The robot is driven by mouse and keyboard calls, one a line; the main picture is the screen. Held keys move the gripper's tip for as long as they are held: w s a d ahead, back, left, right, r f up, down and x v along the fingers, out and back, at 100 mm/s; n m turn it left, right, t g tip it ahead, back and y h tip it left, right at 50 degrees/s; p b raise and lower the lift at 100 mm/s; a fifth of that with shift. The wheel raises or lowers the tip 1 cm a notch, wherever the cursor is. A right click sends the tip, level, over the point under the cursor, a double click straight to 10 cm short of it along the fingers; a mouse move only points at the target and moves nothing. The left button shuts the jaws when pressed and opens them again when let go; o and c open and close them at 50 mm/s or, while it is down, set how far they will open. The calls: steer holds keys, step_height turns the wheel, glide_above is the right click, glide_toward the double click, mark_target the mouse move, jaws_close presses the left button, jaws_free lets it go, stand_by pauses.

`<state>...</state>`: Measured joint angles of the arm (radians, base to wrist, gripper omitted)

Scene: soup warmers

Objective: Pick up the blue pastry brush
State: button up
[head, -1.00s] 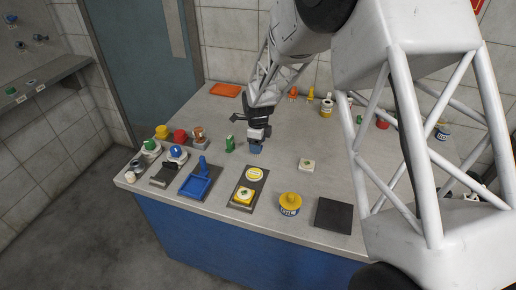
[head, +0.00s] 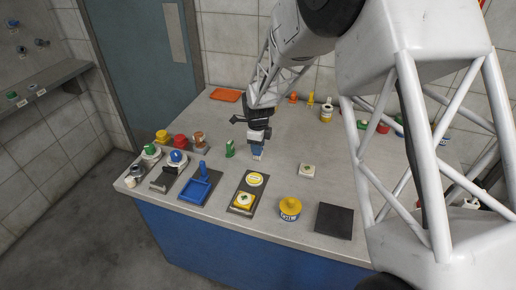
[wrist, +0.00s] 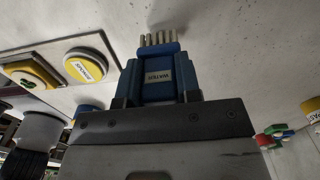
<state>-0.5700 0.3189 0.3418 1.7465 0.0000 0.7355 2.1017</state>
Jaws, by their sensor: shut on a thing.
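The blue pastry brush (wrist: 156,94) is held in my gripper, with a label that reads like "WATER" and pale bristles pointing away from the jaws. My gripper (head: 257,142) is over the middle of the counter, shut on the brush. In the head view the brush (head: 257,152) shows as a small blue and pale piece under the jaws, bristles down. I cannot tell whether the bristles touch the counter. The jaws hide part of the brush.
A green item (head: 229,149) stands close left of my gripper. A white block (head: 307,170) lies to the right.

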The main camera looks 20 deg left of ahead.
step_height(320, 180, up, 2)
steer(key=shift+r, duration=0.25)
steer(key=s+d+r, duration=0.1)
steer(key=s+d, duration=0.7)
steer(key=s, duration=0.5)
steer(key=shift+s+d, duration=0.2)
steer(key=shift+s, duration=0.1)
stand_by(0.4)
steer(key=w+d+r+n, duration=0.4)
steer(key=w+d, duration=0.3)
steer(key=w, duration=0.2)
steer(key=w+d+r+n, duration=0.45)
steer(key=w+d, duration=0.25)
steer(key=w, duration=0.3)
steer(key=w+d+r+n, duration=0.4)
steer(key=w+d, duration=0.2)
steer(key=d, duration=0.4)
steer(key=w+d+r+n, duration=0.5)
steer(key=w+d, duration=0.1)
steer(key=d, duration=0.5)
steer(key=shift+r, duration=0.1)
